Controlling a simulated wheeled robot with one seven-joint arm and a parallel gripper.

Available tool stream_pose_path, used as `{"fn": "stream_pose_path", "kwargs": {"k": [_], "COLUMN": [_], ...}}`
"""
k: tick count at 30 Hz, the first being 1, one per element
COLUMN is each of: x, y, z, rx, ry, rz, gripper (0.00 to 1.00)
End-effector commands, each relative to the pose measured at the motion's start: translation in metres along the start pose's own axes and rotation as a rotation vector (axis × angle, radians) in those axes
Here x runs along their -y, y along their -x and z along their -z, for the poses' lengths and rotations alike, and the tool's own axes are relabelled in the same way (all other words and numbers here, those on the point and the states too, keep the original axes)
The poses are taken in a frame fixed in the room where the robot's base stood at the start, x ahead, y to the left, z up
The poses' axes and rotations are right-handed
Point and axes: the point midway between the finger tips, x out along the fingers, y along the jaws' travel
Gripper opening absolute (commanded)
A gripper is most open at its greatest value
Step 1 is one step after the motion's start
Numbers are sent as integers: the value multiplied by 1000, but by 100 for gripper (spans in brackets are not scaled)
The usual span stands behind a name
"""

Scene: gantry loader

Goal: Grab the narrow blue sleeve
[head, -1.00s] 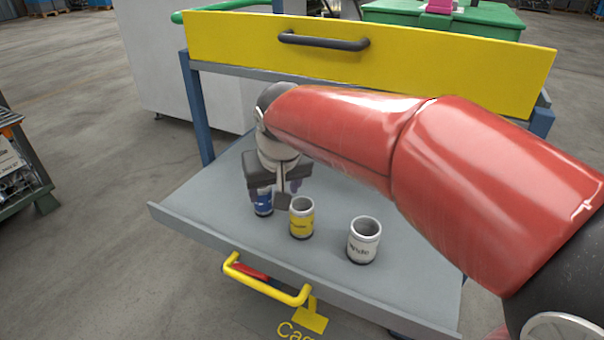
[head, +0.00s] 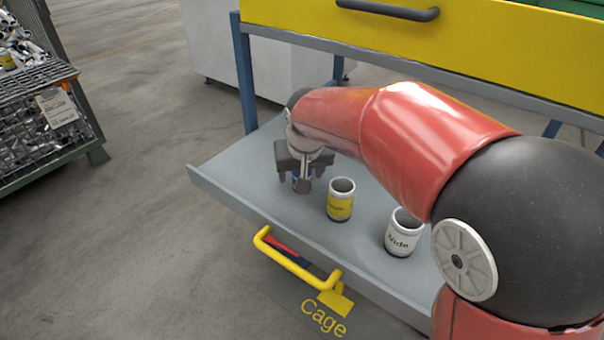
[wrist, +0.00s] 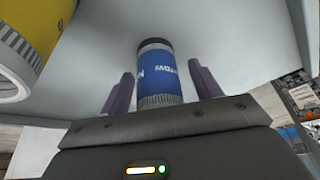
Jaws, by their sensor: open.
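The narrow blue sleeve (wrist: 157,75) stands on the grey shelf (head: 230,172). In the wrist view it is between the two fingers of my gripper (wrist: 163,92), with a visible gap on each side. My gripper is open. How low the fingers reach on the sleeve is hard to tell.
A yellow sleeve (head: 340,203) stands just right of my gripper, and a white sleeve (head: 403,237) farther right. A yellow drawer front (head: 440,45) is above and behind. A yellow handle (head: 290,262) projects below the shelf's front edge. A wire bin (head: 45,125) stands at left.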

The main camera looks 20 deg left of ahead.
Motion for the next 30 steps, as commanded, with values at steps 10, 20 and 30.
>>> {"fn": "stream_pose_path", "kwargs": {"k": [10,20,30], "x": [0,0,0], "y": [1,1,13], "z": [0,0,6], "rx": [0,-1,-3], "ry": [0,0,0], "rz": [0,0,1], "gripper": [37,6,6]}}
